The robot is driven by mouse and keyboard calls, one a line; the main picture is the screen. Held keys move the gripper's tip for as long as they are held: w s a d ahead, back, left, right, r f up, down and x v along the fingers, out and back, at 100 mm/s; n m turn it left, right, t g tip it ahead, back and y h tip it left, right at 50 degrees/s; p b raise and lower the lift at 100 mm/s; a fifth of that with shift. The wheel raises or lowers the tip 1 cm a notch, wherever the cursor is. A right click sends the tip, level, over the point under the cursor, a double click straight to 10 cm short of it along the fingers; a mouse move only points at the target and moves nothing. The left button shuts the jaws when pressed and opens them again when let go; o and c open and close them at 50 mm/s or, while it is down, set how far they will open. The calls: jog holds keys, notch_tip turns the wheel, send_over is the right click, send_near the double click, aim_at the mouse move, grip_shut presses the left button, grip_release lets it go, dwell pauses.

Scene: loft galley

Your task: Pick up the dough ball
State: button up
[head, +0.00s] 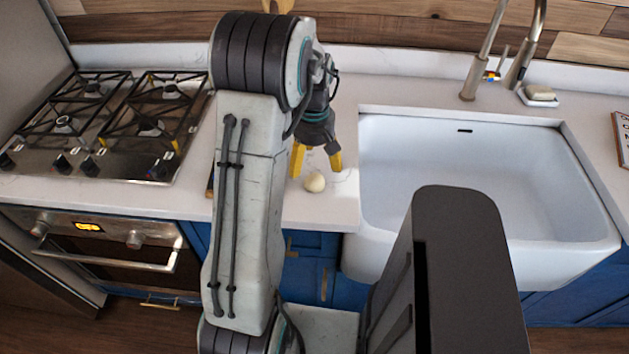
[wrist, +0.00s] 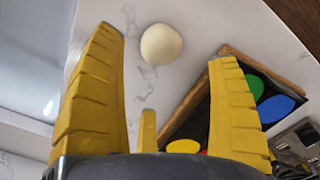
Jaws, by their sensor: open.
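The dough ball (head: 314,182) is a small cream-white ball on the white counter, near its front edge and left of the sink. It also shows in the wrist view (wrist: 161,44), beyond the fingertips and roughly between them. My gripper (head: 317,165) has yellow fingers and points down above the counter, just behind the ball. In the wrist view my gripper (wrist: 165,75) has its fingers spread wide with nothing between them. The ball looks apart from the fingers.
A white sink (head: 480,180) with a tap lies to the right, and a gas hob (head: 110,125) to the left. A dark wooden-edged tray (wrist: 190,105) with coloured round pieces lies beside the ball, mostly hidden by my arm in the head view. A soap dish (head: 538,97) stands behind the sink.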

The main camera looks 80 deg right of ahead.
aim_at(314, 177)
jog(key=shift+s+a+f+p, duration=0.1)
jog(key=shift+f+p, duration=0.1)
jog(key=shift+f, duration=0.85)
jog(key=shift+w+a+f+p, duration=0.1)
jog(key=shift+a+f+p, duration=0.05)
jog(key=shift+f, duration=0.85)
jog(key=shift+s+a+f+p, duration=0.1)
jog(key=shift+f+p, duration=0.1)
jog(key=shift+f, duration=0.85)
jog(key=shift+c, duration=0.5)
jog(key=c, duration=1.3)
